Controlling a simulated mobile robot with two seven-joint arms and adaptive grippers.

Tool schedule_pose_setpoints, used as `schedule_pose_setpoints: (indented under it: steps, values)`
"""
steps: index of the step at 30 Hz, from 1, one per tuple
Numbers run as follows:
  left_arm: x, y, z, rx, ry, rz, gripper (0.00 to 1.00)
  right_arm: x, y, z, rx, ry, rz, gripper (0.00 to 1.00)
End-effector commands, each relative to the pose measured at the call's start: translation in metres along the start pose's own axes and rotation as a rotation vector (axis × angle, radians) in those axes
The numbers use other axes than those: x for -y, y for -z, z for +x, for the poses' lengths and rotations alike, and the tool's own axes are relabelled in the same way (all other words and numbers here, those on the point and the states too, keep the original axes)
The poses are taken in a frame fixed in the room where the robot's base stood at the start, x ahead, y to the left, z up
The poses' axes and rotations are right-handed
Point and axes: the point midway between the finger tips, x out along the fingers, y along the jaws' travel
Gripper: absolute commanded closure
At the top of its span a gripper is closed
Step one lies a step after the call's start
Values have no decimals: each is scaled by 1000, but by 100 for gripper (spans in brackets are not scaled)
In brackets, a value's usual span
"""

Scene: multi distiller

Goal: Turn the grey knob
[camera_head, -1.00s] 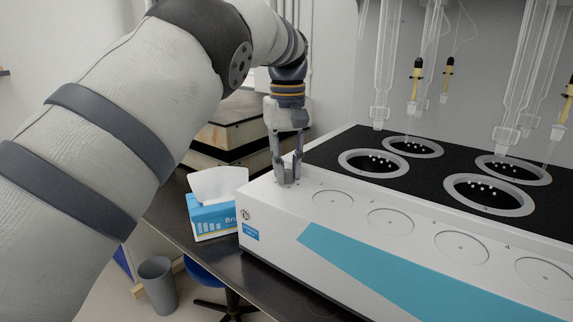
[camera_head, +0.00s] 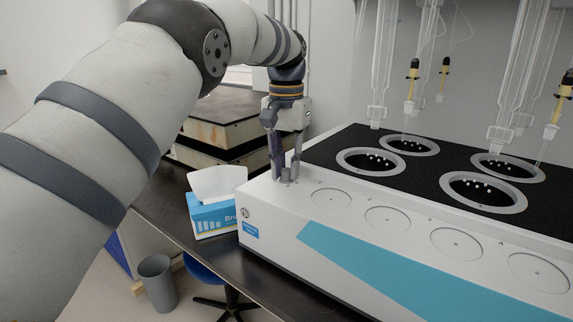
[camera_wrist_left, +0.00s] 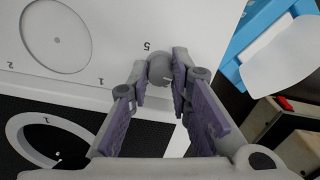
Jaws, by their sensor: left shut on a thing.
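The grey knob (camera_wrist_left: 159,68) stands on the white top of the distiller (camera_head: 330,178), near its left end, beside a printed "5" in the left wrist view. My left gripper (camera_head: 286,172) points down at that end of the distiller. In the left wrist view my left gripper's fingers (camera_wrist_left: 160,82) are on either side of the knob and shut on it. In the head view the knob is small and largely hidden between the fingertips. My right gripper is in neither view.
A blue and white tissue box (camera_head: 212,205) stands left of the distiller on a dark table. Round heating wells (camera_head: 370,161) and glass tubes (camera_head: 378,70) are to the right. A grey bin (camera_head: 157,282) and a blue stool (camera_head: 203,272) are below.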

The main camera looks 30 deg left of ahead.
Motion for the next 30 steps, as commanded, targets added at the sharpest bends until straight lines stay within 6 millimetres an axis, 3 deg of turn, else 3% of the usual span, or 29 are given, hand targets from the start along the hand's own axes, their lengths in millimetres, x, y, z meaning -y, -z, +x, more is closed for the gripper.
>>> schedule_pose_setpoints:
  steps: [18,19,21,30]
  values:
    - [0,-2,5,13,0,39,100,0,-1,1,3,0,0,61]
    - [0,-2,5,14,0,39,79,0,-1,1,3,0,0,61]
    - [0,-2,5,13,0,38,63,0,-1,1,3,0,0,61]
    - [0,0,1,5,0,38,60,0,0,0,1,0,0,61]
